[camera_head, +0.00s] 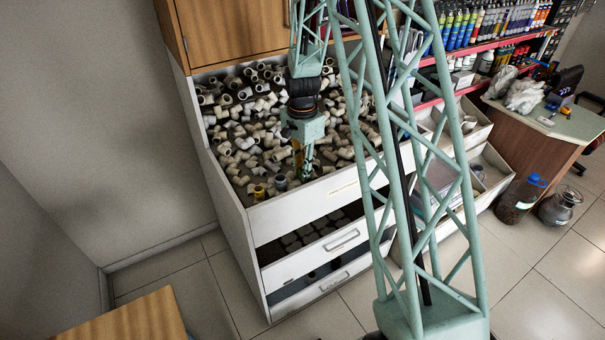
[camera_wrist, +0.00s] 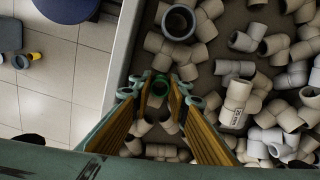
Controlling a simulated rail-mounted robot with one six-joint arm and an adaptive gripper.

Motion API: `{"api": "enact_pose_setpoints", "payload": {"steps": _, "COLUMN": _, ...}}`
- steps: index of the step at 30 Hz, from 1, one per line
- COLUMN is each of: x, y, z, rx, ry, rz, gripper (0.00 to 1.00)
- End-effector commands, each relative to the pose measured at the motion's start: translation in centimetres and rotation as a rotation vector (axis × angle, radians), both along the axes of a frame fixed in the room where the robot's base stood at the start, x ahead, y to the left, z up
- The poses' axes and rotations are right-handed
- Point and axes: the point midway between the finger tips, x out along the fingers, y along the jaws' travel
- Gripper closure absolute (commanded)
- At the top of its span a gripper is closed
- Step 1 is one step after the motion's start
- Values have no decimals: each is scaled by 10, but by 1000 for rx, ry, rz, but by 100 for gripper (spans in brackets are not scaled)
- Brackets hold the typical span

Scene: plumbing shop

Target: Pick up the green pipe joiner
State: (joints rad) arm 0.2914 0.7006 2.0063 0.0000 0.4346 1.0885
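The green pipe joiner (camera_wrist: 160,86) shows in the wrist view as a short green ring-ended fitting, lying among pale fittings in the open top drawer. My gripper (camera_wrist: 158,98) is open, with one fingertip to the left of the joiner and one to the right. A small gap seems to show on each side; I cannot tell whether either finger touches it. In the head view my gripper (camera_head: 301,168) reaches down into the front part of the drawer, and I cannot make out the green joiner there.
Pale elbows and tees (camera_wrist: 238,98) crowd the drawer around the fingers. A dark grey fitting (camera_wrist: 179,22) lies above the joiner in the wrist view. The white drawer wall (camera_wrist: 118,58) stands close on the left. In the head view a yellow fitting (camera_head: 259,192) is near the drawer front.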

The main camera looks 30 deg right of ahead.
Motion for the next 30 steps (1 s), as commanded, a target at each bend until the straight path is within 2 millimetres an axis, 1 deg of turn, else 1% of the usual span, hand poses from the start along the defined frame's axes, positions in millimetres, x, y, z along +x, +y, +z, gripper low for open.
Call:
{"api": "enact_pose_setpoints", "payload": {"steps": 11, "x": 0, "y": 0, "z": 3, "rx": 0, "ry": 0, "rz": 0, "gripper": 88}}
{"api": "enact_pose_setpoints", "payload": {"steps": 17, "x": 0, "y": 0, "z": 13, "rx": 0, "ry": 0, "rz": 0, "gripper": 88}}
{"api": "enact_pose_setpoints", "payload": {"steps": 28, "x": 0, "y": 0, "z": 36, "rx": -1, "ry": -1, "rz": 0, "gripper": 88}}
{"api": "enact_pose_setpoints", "payload": {"steps": 30, "x": -6, "y": 1, "z": 36, "rx": 0, "ry": 0, "rz": 0, "gripper": 88}}
